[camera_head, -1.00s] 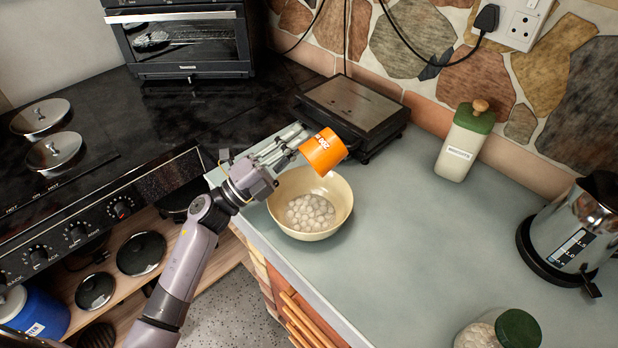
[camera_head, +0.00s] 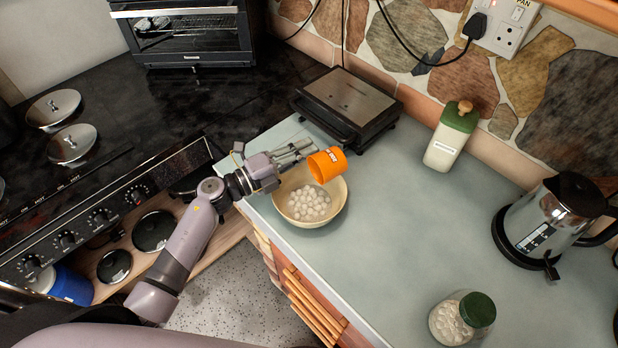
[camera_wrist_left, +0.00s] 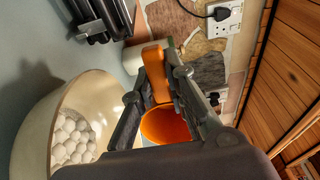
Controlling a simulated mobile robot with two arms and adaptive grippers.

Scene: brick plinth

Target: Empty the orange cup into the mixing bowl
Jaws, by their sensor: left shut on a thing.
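The orange cup (camera_head: 327,164) is tilted on its side above the right rim of the cream mixing bowl (camera_head: 337,203). Several white balls (camera_head: 307,204) lie in the bowl. My left gripper (camera_head: 308,150) comes in from the left and is shut on the cup. In the left wrist view the fingers (camera_wrist_left: 160,95) close on the cup's orange handle (camera_wrist_left: 154,62). The cup's inside (camera_wrist_left: 166,126) looks bare where it shows there. The bowl (camera_wrist_left: 30,125) with its balls stands beside it at left. My right gripper is not in view.
A black grill (camera_head: 350,105) stands behind the bowl. A green-lidded canister (camera_head: 450,140), a kettle (camera_head: 545,225) and a jar of white balls (camera_head: 460,318) stand to the right. The counter (camera_head: 400,230) between them is clear. The stove is at left.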

